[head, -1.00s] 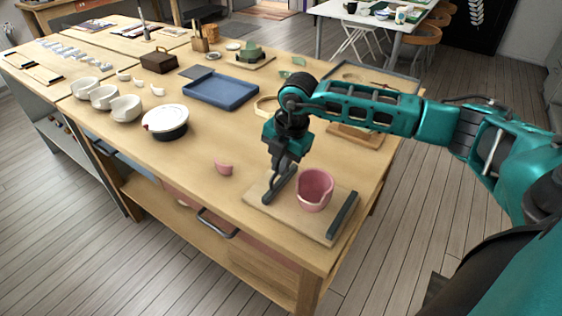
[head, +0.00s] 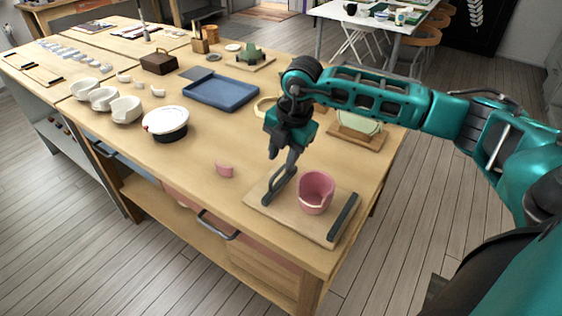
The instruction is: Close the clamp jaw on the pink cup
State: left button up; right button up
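The pink cup (head: 316,194) stands upright on a light wooden clamp board (head: 285,221) near the table's front corner. Its rim has a broken-out notch. One dark clamp jaw (head: 343,217) lies at the board's right edge. The other dark jaw (head: 272,199) is left of the cup, with a visible gap between its near part and the cup. My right gripper (head: 286,170) points down at the left jaw, over its far end. Its fingertips merge with the dark jaw, so contact and finger opening are unclear. My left gripper is not in view.
A pink shard (head: 225,170) lies left of the board. Behind are a white lidded pot (head: 165,122), white bowls (head: 123,108), a blue tray (head: 226,94) and a green piece on a wooden board (head: 358,122). Bare table lies between the pot and the shard.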

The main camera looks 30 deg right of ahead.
notch_tip(320, 180, up, 9)
jog(key=s, duration=0.1)
jog(key=shift+s+d+r, duration=0.2)
jog(key=shift+s+d, duration=0.15)
